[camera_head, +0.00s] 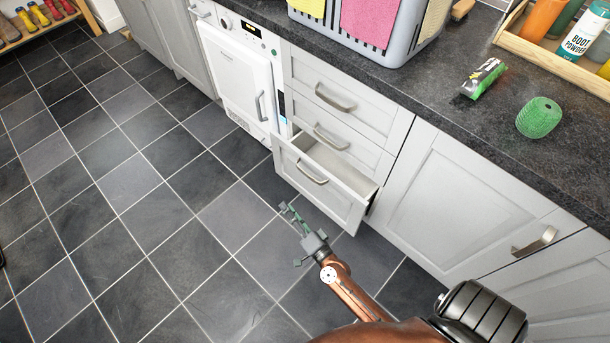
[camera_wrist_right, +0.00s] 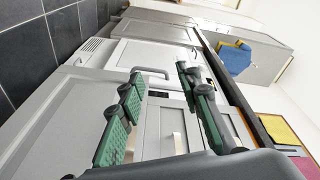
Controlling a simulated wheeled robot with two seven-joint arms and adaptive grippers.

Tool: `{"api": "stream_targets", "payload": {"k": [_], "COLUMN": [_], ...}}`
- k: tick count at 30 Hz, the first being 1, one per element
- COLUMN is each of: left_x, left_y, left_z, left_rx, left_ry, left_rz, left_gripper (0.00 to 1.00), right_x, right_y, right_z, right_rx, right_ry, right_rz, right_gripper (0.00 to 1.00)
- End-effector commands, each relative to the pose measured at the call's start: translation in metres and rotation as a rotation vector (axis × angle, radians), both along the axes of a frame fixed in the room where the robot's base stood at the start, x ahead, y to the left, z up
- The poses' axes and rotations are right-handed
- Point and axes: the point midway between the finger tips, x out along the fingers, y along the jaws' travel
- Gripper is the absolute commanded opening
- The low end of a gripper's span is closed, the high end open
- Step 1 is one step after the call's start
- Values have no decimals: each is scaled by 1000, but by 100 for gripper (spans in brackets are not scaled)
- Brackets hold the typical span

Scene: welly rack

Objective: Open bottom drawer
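The bottom drawer (camera_head: 318,187) of the grey three-drawer unit is pulled out partway, and its empty-looking inside shows from above in the head view. Its metal bar handle (camera_head: 311,173) is on the front panel. My right gripper (camera_head: 293,232) is low over the floor in front of the drawer, apart from the handle. In the right wrist view my right gripper (camera_wrist_right: 160,70) has its two green-padded fingers spread with nothing between them. The upper two drawers are shut. My left gripper is not in view.
A white appliance (camera_head: 238,75) stands left of the drawers, and a shut cupboard door (camera_head: 460,200) is on the right. The dark worktop (camera_head: 420,100) holds a grey basket, a tube, a green brush-like object and a wooden tray.

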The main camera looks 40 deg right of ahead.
Motion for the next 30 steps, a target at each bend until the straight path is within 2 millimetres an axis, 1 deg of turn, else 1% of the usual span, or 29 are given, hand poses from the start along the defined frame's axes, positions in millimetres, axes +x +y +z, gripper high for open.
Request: {"api": "stream_targets", "payload": {"k": [1,3,4,6,9,14,17,24,30], "left_x": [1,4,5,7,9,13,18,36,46], "left_y": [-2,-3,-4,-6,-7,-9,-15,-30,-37], "left_z": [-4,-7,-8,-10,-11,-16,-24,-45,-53], "left_rx": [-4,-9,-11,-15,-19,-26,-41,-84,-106], "left_ry": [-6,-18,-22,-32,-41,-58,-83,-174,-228], "left_rz": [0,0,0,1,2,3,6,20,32], "left_gripper": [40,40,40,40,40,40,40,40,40], "right_x": [14,23,24,26,24,26,34,63,77], "right_y": [-20,-47,-58,-77,-94,-107,-115,-140,-152], "right_z": [0,-3,-6,-14,-25,-34,-35,-36,-34], "right_rx": [78,180,218,292,364,406,408,406,405], "right_ry": [-44,-90,-105,-126,-140,-145,-145,-144,-144], "right_rz": [-101,-244,-300,-409,-520,-590,-594,-591,-591], "right_gripper": [32,32,32,32,32,32,32,32,32]}}
